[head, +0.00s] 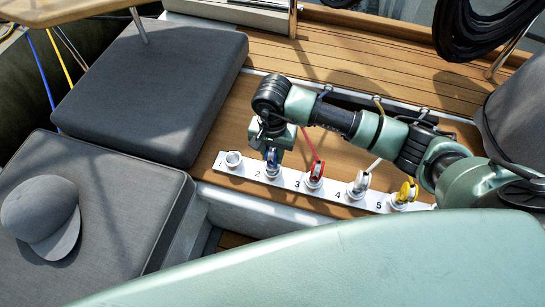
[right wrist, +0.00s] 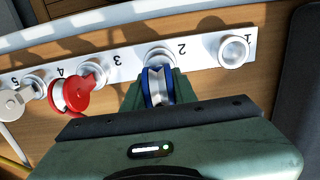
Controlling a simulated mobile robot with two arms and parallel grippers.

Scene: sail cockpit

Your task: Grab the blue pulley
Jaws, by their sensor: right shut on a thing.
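The blue pulley (head: 272,158), with a pale wheel, is at the socket marked 2 on a white numbered strip (head: 322,190). My right gripper (head: 272,151) comes down over it from above. In the right wrist view the blue pulley (right wrist: 157,85) sits upright between the green fingers of the right gripper (right wrist: 157,98), which are shut on it. The pulley's lower end overlaps the socket's ring (right wrist: 160,54); I cannot tell whether it is seated or slightly raised. My left gripper is not in view.
To the right on the strip are a red pulley (head: 315,172), a white pulley (head: 360,181) and a yellow pulley (head: 406,190). Socket 1 (head: 233,159) at the left end is empty. Grey cushions (head: 155,85) and a cap (head: 42,215) lie left. Black coiled rope (head: 480,28) hangs upper right.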

